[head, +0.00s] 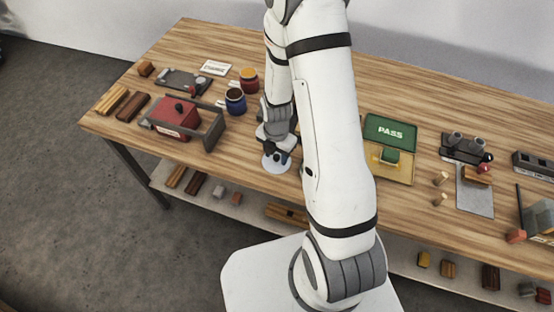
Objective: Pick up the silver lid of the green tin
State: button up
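My gripper (277,152) points down near the front edge of the table, at the middle. A pale silvery round disc (271,167) shows right under the fingers; it may be the lid, and I cannot tell whether the fingers touch it. The fingers are too small and dark to tell open from shut. No green tin is clearly visible; my arm covers the middle of the table. Two open tins stand left of my arm: a red one with orange contents (249,87) and a blue one with dark contents (235,106).
A red box in a grey frame (212,132) stands left of my gripper. A green PASS board (390,132) with a yellow tray lies right of my arm. A white card (215,68) lies at the back. Wooden blocks sit at the left end and on the lower shelf.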

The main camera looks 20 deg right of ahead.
grip_shut()
jog(key=shift+r, duration=0.1)
dwell(0.3)
